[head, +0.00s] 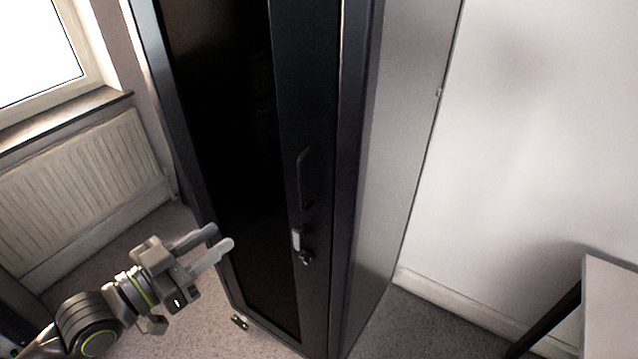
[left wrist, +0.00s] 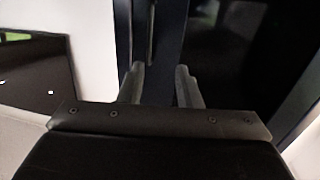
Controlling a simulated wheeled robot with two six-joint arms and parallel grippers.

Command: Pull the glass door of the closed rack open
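The tall black rack (head: 357,150) stands in the middle of the head view, with its dark glass door (head: 225,130) shut. A curved black handle (head: 303,178) is on the door's right frame, with a lock (head: 296,240) below it. My left gripper (head: 221,243) is in front of the lower door, left of the handle and lock, its two fingers apart with nothing between them. In the left wrist view, the open fingers (left wrist: 160,84) point toward the door frame, and the handle (left wrist: 151,35) shows beyond them. My right gripper is not in view.
A radiator (head: 80,190) and a window (head: 40,50) are on the left. A light table (head: 608,305) with a dark leg stands at the lower right. A white wall (head: 545,130) is to the right of the rack. Carpet shows around the rack's base.

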